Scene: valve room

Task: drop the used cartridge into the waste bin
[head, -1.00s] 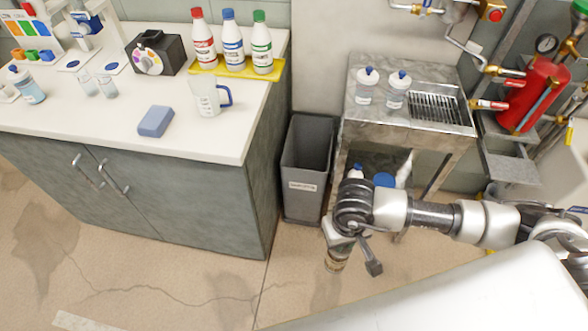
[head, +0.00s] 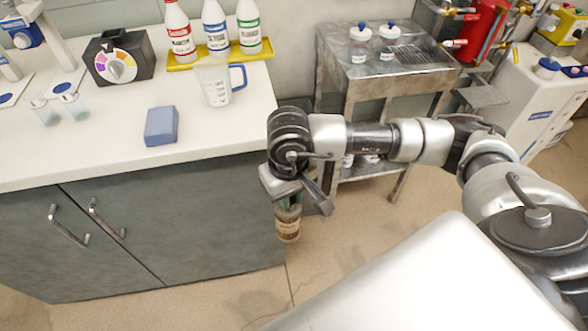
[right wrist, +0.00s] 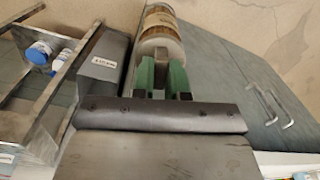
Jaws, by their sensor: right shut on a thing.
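The used cartridge (head: 288,224) is a brownish cylinder with a worn label, hanging below my right gripper (head: 286,200) in the head view. In the right wrist view, the green fingers of my right gripper (right wrist: 162,76) are shut on the cartridge (right wrist: 161,32). The grey waste bin (right wrist: 106,72), with a white label, is left of the cartridge in that view. In the head view my right arm hides most of the bin. The cartridge is held off the floor, in front of the cabinet's right end. My left gripper is not in view.
The white counter (head: 215,125) holds several bottles on a yellow tray (head: 220,58), a measuring jug (head: 216,84) and a blue sponge (head: 161,126). A steel stand (head: 372,78) is behind my right arm. Open floor (head: 380,205) lies in front of the stand.

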